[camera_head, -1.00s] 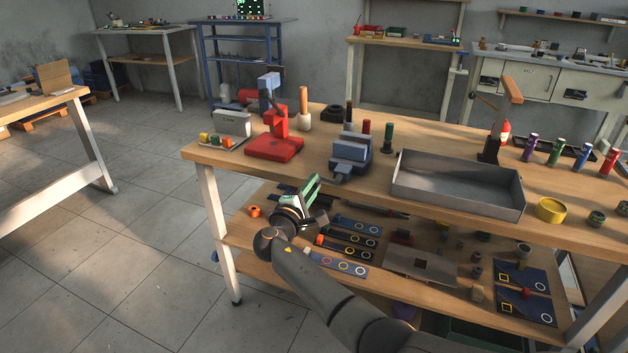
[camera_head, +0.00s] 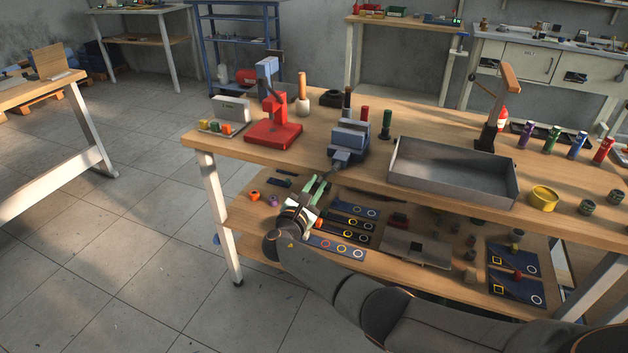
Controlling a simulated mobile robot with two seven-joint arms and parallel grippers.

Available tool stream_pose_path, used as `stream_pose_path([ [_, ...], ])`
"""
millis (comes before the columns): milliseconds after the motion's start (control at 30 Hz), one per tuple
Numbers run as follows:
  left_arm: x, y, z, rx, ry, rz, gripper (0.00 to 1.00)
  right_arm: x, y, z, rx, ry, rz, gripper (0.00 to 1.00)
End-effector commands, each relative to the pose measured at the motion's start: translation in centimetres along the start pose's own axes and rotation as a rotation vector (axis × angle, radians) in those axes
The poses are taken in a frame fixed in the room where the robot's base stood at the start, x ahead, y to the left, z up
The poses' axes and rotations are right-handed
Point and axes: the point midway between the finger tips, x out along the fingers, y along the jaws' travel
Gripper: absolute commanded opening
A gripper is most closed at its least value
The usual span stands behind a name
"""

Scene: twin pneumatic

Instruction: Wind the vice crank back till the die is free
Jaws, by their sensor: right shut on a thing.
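The blue-grey vice (camera_head: 351,136) stands at the front edge of the wooden workbench. Its screw end juts out over the edge towards me. My right gripper (camera_head: 321,181) is just below and in front of that end, its green fingers pointing up at it. It is shut on what looks like the vice crank, whose handle is mostly hidden between the fingers. I cannot make out the die in the vice jaws at this size. My left gripper is not in view.
A red press (camera_head: 273,130) stands left of the vice, and a grey metal tray (camera_head: 452,185) stands close to its right. The lower shelf under the gripper holds dark marked mats (camera_head: 336,248) and small parts. The floor at left is clear.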

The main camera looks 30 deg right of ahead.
Motion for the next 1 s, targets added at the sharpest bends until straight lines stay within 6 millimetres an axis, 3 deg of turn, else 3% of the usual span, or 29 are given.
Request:
stream_pose_path([
  [300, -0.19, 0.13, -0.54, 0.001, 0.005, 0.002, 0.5, 0.09, -0.42, -0.01, -0.097, -0.003, 0.0, 0.0],
  [767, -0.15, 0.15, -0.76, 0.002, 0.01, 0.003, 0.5, 0.09, -0.51, -0.07, -0.108, -0.003, -0.001, 0.0],
  [800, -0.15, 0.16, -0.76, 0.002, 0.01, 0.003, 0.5, 0.09, -0.52, -0.07, -0.108, -0.003, -0.001, 0.23],
  [1000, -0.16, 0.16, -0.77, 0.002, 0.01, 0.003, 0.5, 0.06, -0.51, -0.1, -0.107, -0.002, -0.001, 0.45],
])
